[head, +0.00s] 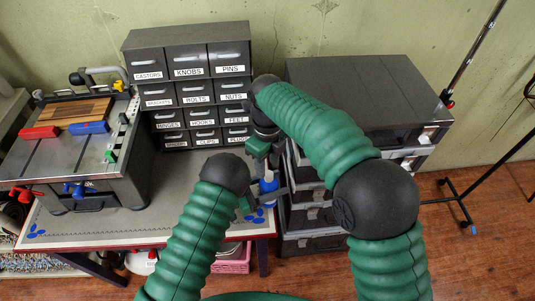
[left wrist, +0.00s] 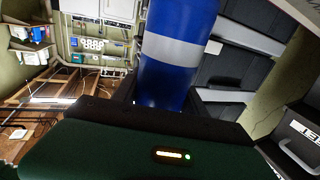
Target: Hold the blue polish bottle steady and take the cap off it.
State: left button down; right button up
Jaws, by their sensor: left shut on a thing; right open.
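The blue polish bottle (head: 268,186) stands near the right end of the worktable, partly covered by my arms and grippers. In the left wrist view the bottle (left wrist: 178,55) is large, blue with a silver-grey band, and runs off the top edge. My left gripper (head: 263,197) is shut around the bottle's side; its dark jaw (left wrist: 180,103) shows against the bottle in the wrist view. My right gripper (head: 268,164) points down from above, just over the bottle, and is open. The cap is hidden; I cannot tell whether the right fingers touch it.
A dark drawer cabinet (head: 188,80) with labelled drawers stands at the back of the worktable (head: 130,228). A grey bench machine (head: 75,155) with red and blue clamps is at left. A black drawer unit (head: 350,85) stands close at right. The table's front middle is clear.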

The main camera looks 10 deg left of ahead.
aim_at(267, 173)
notch_tip(267, 173, down, 4)
jog(key=shift+r, duration=0.15)
grip_shut()
dwell(0.3)
